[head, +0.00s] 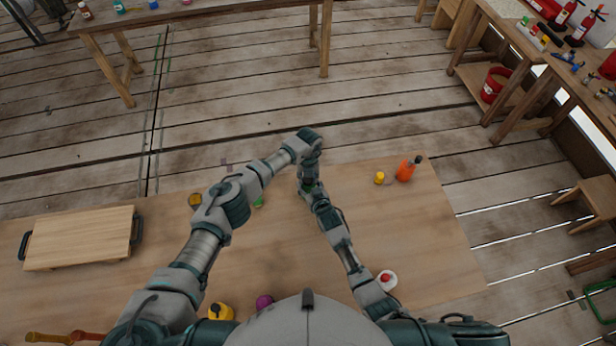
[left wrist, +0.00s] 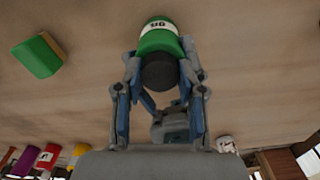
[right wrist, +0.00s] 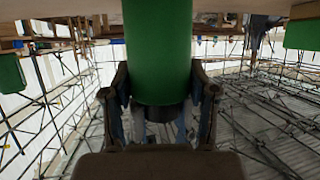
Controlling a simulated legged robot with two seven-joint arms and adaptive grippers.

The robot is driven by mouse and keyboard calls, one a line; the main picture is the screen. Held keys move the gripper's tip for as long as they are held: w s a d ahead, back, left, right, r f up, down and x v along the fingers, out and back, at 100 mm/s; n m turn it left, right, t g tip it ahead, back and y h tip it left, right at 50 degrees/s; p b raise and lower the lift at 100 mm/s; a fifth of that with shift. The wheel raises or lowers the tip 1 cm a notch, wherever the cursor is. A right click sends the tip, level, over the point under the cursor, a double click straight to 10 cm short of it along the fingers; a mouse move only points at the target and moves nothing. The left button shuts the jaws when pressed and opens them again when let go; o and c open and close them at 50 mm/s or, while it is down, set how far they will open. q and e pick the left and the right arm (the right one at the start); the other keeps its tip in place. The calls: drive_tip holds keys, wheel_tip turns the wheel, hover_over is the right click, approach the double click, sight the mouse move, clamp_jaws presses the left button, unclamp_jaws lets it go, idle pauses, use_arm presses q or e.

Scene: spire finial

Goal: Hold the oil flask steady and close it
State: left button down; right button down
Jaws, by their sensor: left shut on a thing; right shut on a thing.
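The oil flask is green with a white label; in the left wrist view the flask (left wrist: 160,37) has a black cap (left wrist: 158,72) at its near end. My left gripper (left wrist: 160,68) is shut around the cap end. In the right wrist view the flask body (right wrist: 158,50) fills the middle, and my right gripper (right wrist: 160,92) is shut on its sides, with a dark end below. In the head view my left gripper (head: 309,165) is just above my right gripper (head: 308,187); arms hide most of the flask. Cap and body look in line; how tightly they meet cannot be told.
A green block (left wrist: 36,56) lies beside the flask on the wooden table. The head view shows a tray (head: 80,238) at left, an orange bottle (head: 406,171) and a yellow item (head: 380,178) at right, and a white-and-red item (head: 387,280) near my right arm.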

use_arm(q)
drive_tip(key=m, duration=0.5)
drive_tip(key=shift+w+r, duration=0.1)
drive_tip(key=shift+w, duration=0.1)
use_arm(e)
drive_tip(key=shift+s+a+f, duration=0.1)
use_arm(q)
drive_tip(key=m, duration=1)
drive_tip(key=c, duration=0.9)
unclamp_jaws()
drive_tip(key=shift+w, duration=0.1)
drive_tip(key=shift+c, duration=0.2)
drive_tip(key=shift+o, duration=1.2)
drive_tip(key=shift+s+r, duration=0.15)
drive_tip(key=shift+r, duration=0.95)
drive_tip(key=shift+s+r, duration=0.1)
drive_tip(key=shift+r, duration=1)
drive_tip(key=shift+c, duration=0.4)
